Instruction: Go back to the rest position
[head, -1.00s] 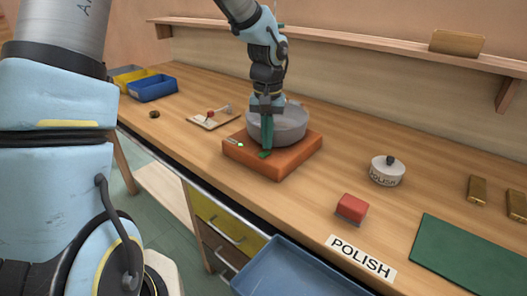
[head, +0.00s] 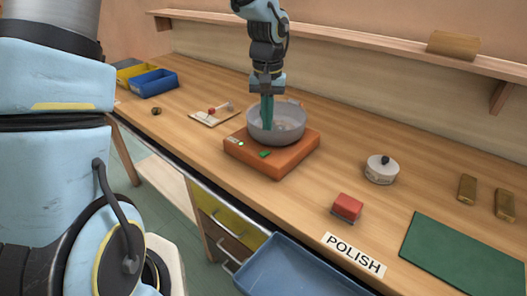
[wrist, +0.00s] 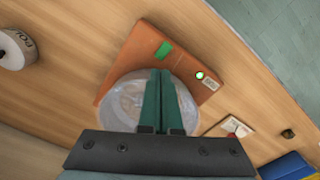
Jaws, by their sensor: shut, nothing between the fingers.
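My gripper (head: 267,122) points down at the grey round pan (head: 291,124) in the head view. Its green fingers are pressed together with nothing between them. In the wrist view the shut fingers (wrist: 163,76) lie across the picture of the pan (wrist: 128,88). Whether the fingertips are inside the pan or just above it I cannot tell. The pan stands on an orange-brown square base (head: 279,164) with a green button and a small lit green light.
A lidded POLISH tin (head: 381,172), a red block (head: 347,207), brass bars (head: 467,189) and a green mat (head: 460,255) lie to the right. A small board (head: 214,117) and coloured bins (head: 155,83) are at left. A shelf (head: 350,47) runs along the wall behind.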

